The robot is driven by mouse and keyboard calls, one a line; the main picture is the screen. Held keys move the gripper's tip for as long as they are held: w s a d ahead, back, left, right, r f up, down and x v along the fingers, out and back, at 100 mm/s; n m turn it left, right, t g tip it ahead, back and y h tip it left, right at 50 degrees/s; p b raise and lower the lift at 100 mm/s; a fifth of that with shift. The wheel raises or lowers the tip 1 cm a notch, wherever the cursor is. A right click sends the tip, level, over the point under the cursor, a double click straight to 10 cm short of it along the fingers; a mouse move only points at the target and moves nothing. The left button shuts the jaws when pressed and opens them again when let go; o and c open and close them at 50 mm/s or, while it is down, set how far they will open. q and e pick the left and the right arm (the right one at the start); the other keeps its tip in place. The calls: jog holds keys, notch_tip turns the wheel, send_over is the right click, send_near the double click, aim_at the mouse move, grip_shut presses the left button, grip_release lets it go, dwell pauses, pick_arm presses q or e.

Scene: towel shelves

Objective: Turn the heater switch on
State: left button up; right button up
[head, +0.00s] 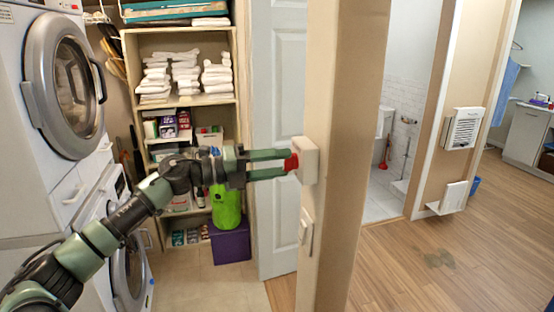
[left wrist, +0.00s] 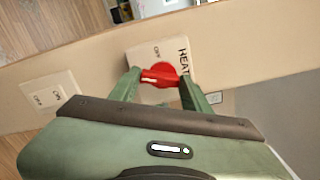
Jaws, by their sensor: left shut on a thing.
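The heater switch is a white wall box (head: 306,160) with a red knob (head: 291,163), mounted on the end of the beige wall. The rest of the box's lettering is hidden or cut off. My right gripper is not in view.
A second white switch (head: 306,231) is lower on the same wall end; in the left wrist view it (left wrist: 48,92) reads "ON". Stacked washing machines (head: 30,190) stand at left, with towel shelves (head: 190,105) behind my arm. Open wood floor (head: 440,270) lies at right.

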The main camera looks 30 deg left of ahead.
pick_arm(q)
jog(key=n+p, duration=0.2)
jog(key=n, duration=0.2)
jog(key=shift+n, duration=0.3)
dwell(0.3)
jog(key=o, duration=1.4)
jog(key=shift+d+f, duration=0.1)
jog(key=shift+c, duration=0.2)
jog(key=shift+s+a+f, duration=0.15)
jog(key=shift+s+a, duration=0.1)
jog(key=b+v, duration=0.5)
jog(key=v, duration=0.2)
